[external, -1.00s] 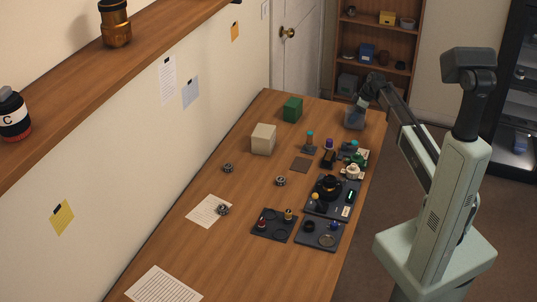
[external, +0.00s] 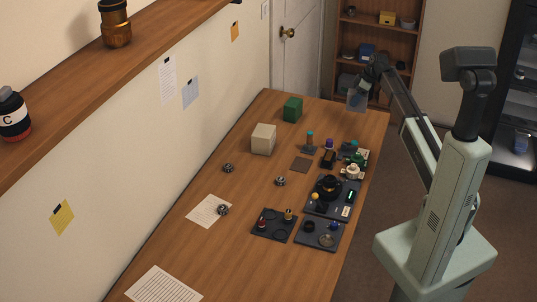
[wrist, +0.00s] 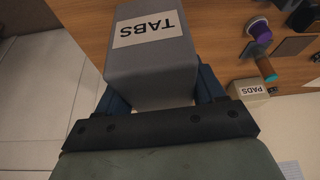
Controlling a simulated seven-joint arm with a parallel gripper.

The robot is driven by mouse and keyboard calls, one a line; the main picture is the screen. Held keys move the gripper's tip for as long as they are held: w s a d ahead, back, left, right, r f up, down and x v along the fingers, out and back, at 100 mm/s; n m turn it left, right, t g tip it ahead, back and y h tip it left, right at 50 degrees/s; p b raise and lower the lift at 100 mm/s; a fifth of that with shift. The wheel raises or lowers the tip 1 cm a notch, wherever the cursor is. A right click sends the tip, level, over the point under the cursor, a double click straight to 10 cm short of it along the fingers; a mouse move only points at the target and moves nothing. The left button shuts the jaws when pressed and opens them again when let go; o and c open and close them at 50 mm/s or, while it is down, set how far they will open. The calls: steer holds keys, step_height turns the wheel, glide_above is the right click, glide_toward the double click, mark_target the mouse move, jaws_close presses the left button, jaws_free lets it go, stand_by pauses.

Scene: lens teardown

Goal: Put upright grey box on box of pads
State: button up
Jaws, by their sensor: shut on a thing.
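A grey box labelled TABS (wrist: 150,62) is held between the fingers of my gripper (wrist: 162,94) in the wrist view. In the external view my gripper (external: 361,88) holds the grey box (external: 356,101) in the air by the far right corner of the table. The box of pads is the cream box (external: 263,139) on the far left part of the table. Its PADS label shows at the right of the wrist view (wrist: 251,88). My gripper is well to the right of it in the external view, and its top looks clear.
A green box (external: 292,109) stands behind the box of pads. Dark trays with lens parts (external: 329,197) lie nearer. The wall runs along the table's left side.

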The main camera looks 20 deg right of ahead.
steer(key=shift+r, duration=0.45)
steer(key=shift+a, duration=0.1)
steer(key=a+r+n, duration=0.2)
steer(key=a+n, duration=0.1)
steer(key=a, duration=1.6)
step_height(320, 180, up, 7)
steer(key=m, duration=0.4)
glide_above(262, 130)
steer(key=shift+f, duration=4.85)
steer(key=shift+f, duration=0.1)
